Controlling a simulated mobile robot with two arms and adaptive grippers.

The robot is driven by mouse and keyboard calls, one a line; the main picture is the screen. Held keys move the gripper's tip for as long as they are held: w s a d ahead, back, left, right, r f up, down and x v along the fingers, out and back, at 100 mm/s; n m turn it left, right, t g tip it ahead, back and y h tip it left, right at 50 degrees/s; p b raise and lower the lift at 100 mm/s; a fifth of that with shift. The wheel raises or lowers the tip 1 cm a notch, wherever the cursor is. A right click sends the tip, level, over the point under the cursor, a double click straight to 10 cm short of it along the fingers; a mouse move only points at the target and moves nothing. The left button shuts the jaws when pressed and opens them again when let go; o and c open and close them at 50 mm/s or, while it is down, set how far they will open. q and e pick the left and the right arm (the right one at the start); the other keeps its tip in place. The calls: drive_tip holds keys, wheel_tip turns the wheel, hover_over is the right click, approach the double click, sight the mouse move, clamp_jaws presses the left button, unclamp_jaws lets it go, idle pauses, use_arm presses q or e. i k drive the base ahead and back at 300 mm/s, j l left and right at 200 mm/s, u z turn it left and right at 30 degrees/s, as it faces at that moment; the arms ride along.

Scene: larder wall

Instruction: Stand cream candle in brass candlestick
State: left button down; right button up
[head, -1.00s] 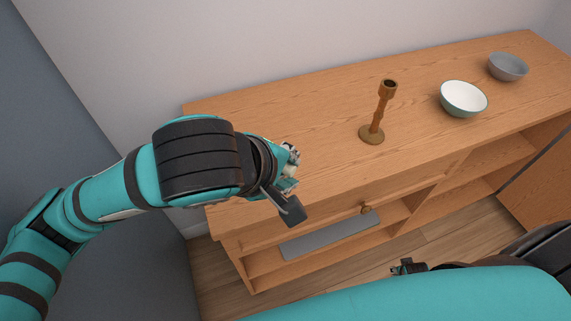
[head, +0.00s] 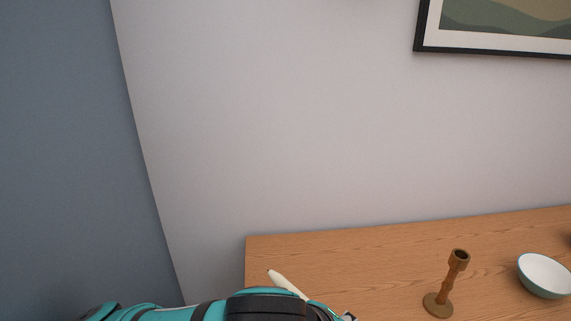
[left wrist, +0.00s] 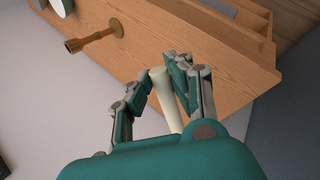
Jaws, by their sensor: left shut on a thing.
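The cream candle (head: 287,283) rises at a slant, tipped to the left, from behind my left arm at the bottom of the head view. In the left wrist view the candle (left wrist: 168,101) lies between the two fingers of my left gripper (left wrist: 157,78), which is shut on it. In the head view that gripper is mostly hidden. The brass candlestick (head: 451,283) stands upright on the wooden sideboard, right of the candle and apart from it. Its empty cup faces up. The candlestick also shows in the left wrist view (left wrist: 95,38). My right gripper is out of view.
The wooden sideboard top (head: 380,262) is clear between candle and candlestick. A white bowl with a green outside (head: 544,275) stands right of the candlestick. The wall is behind, with a framed picture (head: 500,48) high up on the right.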

sight(438, 305)
drive_tip(key=k+l, duration=0.3)
drive_tip(key=k, duration=0.15)
drive_tip(key=k+l, duration=0.35)
drive_tip(key=k, duration=0.1)
